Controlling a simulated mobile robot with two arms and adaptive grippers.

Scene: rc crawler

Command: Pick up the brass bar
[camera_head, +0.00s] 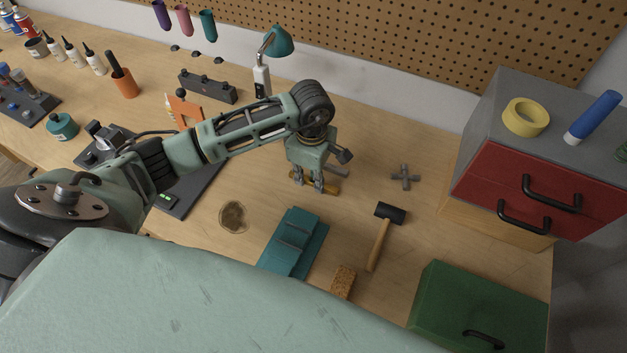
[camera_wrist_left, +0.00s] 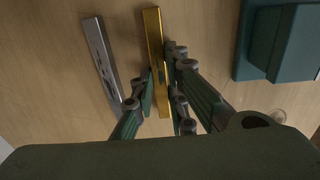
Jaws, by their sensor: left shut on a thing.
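The brass bar (camera_wrist_left: 154,45) is a long gold-coloured bar between the fingers of my left gripper (camera_wrist_left: 164,95) in the left wrist view. The fingers are shut on it, and its far end sticks out past the fingertips. In the head view my left gripper (camera_head: 314,186) points down at the workbench, and a short gold end of the brass bar (camera_head: 332,189) shows by the fingertips. I cannot tell if the bar touches the bench. A grey metal bar (camera_wrist_left: 101,60) lies beside it, apart from the gripper. My right gripper is not in view.
A teal block-like fixture (camera_head: 290,243), a hammer (camera_head: 380,235), a grey cross-shaped part (camera_head: 405,177) and a brown block (camera_head: 343,282) lie near the gripper. A red-fronted drawer cabinet (camera_head: 530,185) and green box (camera_head: 475,310) stand to the right.

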